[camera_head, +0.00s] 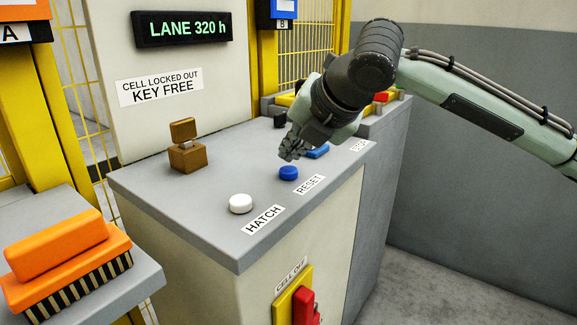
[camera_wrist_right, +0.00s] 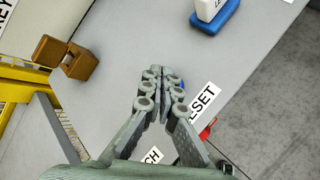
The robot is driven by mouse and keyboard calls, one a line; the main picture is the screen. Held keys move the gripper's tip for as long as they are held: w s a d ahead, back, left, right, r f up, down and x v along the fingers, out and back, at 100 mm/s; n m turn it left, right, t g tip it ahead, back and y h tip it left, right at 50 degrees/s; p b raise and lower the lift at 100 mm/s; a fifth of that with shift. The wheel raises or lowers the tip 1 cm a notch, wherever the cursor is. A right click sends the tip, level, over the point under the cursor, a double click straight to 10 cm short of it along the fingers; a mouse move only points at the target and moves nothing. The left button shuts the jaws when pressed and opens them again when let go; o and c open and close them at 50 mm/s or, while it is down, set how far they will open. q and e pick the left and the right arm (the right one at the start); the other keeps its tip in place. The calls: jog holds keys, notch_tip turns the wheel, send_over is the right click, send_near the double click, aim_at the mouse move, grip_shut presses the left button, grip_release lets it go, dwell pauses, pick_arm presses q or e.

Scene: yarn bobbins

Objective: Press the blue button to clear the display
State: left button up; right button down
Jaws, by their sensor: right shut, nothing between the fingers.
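The blue button (camera_head: 288,173) sits on the grey console top behind the RESET label (camera_head: 309,185). My right gripper (camera_head: 291,156) is shut and empty, with its fingertips close above and just behind the blue button in the head view. In the right wrist view the shut fingers (camera_wrist_right: 160,72) cover most of the button, and only a blue sliver (camera_wrist_right: 182,86) shows beside them. I cannot tell whether they touch it. The display (camera_head: 183,28) reads "LANE 320 h" in green on black. My left gripper is not in view.
A white button (camera_head: 240,203) stands by the HATCH label (camera_head: 264,219), left of the blue one. A brown block (camera_head: 187,157) stands farther back. A blue-based block (camera_wrist_right: 212,15) lies beyond the fingers. A red handle (camera_head: 303,306) is on the console front. An orange brush (camera_head: 66,262) lies at left.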

aim_at(291, 170)
jog(key=shift+r+p, duration=1.2)
jog(key=shift+r, duration=1.3)
